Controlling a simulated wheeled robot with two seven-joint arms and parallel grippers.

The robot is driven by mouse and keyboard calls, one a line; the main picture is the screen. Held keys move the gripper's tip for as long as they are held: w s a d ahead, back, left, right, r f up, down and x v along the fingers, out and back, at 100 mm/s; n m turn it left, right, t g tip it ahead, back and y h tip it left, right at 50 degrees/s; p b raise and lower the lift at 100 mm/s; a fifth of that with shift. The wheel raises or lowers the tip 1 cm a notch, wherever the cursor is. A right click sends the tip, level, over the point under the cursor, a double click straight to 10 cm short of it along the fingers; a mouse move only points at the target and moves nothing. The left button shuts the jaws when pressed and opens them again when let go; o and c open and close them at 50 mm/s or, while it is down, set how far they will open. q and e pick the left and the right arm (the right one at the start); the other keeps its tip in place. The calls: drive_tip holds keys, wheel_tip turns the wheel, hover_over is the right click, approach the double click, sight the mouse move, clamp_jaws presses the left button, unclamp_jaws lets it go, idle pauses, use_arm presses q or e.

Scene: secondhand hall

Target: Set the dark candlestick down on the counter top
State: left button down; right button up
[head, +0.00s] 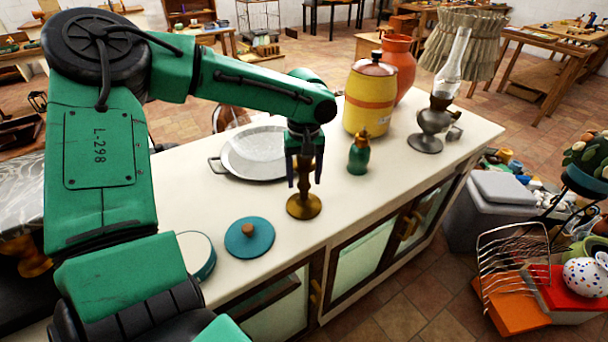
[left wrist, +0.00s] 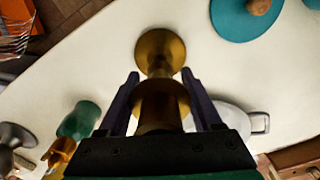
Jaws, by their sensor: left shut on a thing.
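The dark candlestick (head: 304,206) is bronze-brown with a round foot, and it stands upright in the head view. My left gripper (head: 305,174) comes down from above with its fingers on either side of the stem, shut on it. In the left wrist view, the candlestick (left wrist: 160,48) lies between the two fingers of the left gripper (left wrist: 160,80). Its foot is over the pale counter top (head: 355,205); I cannot tell whether it touches. The top of the candlestick is partly hidden by the gripper. My right gripper is not in view.
A teal lid (head: 262,239) and an open round tin (head: 204,268) lie left of the candlestick. A metal pan (head: 255,153) is behind it. A green bottle (head: 358,158), yellow canister (head: 369,110) and oil lamp (head: 436,120) stand to the right.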

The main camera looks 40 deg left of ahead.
use_arm(q)
drive_tip(key=shift+w, duration=0.1)
drive_tip(key=shift+c, duration=0.3)
unclamp_jaws()
wheel_tip(320, 180, up, 12)
drive_tip(key=shift+d+r, duration=0.1)
idle(0.4)
